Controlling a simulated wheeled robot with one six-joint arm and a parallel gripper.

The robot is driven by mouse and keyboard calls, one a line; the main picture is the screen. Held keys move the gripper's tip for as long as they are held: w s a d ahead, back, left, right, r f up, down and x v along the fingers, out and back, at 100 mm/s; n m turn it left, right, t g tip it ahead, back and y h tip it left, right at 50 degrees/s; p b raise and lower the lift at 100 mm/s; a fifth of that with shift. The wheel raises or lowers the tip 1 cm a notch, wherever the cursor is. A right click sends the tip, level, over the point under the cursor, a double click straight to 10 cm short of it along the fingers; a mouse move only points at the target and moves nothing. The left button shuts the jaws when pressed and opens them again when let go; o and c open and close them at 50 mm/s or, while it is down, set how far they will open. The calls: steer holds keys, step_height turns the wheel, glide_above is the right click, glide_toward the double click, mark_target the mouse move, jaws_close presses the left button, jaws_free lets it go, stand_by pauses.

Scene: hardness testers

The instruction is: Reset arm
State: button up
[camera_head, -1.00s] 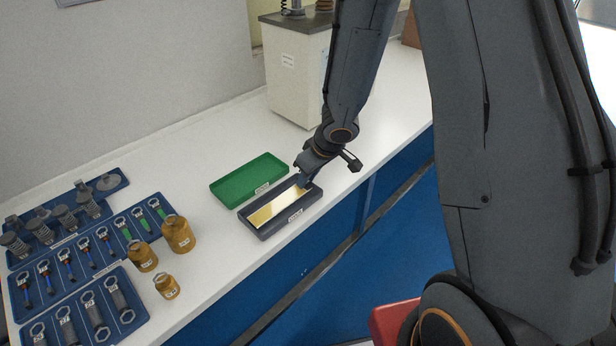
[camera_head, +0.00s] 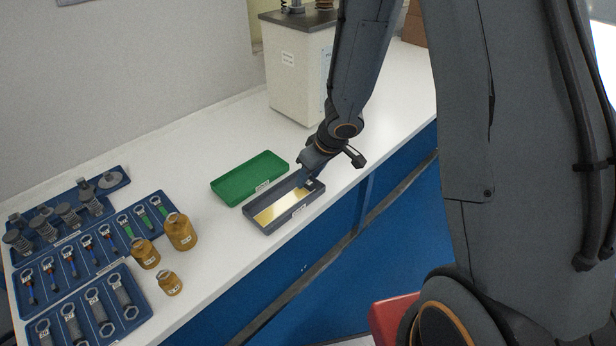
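My arm comes down from the upper right, and my gripper (camera_head: 306,183) is at the right end of the dark grey tray (camera_head: 262,229). The tray holds a shiny gold plate (camera_head: 281,207). The gripper's fingers are small and partly hidden against the tray, so I cannot tell whether they are open or shut, or whether they touch anything.
A green tray (camera_head: 236,184) lies behind the grey one. Brass weights (camera_head: 181,232) and blue trays of tools (camera_head: 96,323) stand at the left. A white machine (camera_head: 297,85) stands behind my arm.

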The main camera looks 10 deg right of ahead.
steer(key=s+d+r+m+t+h+p, duration=0.1)
steer(key=s+d+r+m+h+p, duration=0.1)
steer(key=d+r, duration=0.5)
steer(key=s+r+m+g+b, duration=0.1)
steer(key=s+r+m, duration=0.1)
steer(key=s, duration=0.6)
steer(key=s+r+m+g+b, duration=0.1)
steer(key=s+r+m+g, duration=0.1)
steer(key=s+r, duration=0.3)
steer(key=s, duration=0.2)
steer(key=shift+s+a+m, duration=0.2)
steer(key=shift+s+m, duration=0.2)
steer(key=shift+r, duration=0.1)
stand_by(0.9)
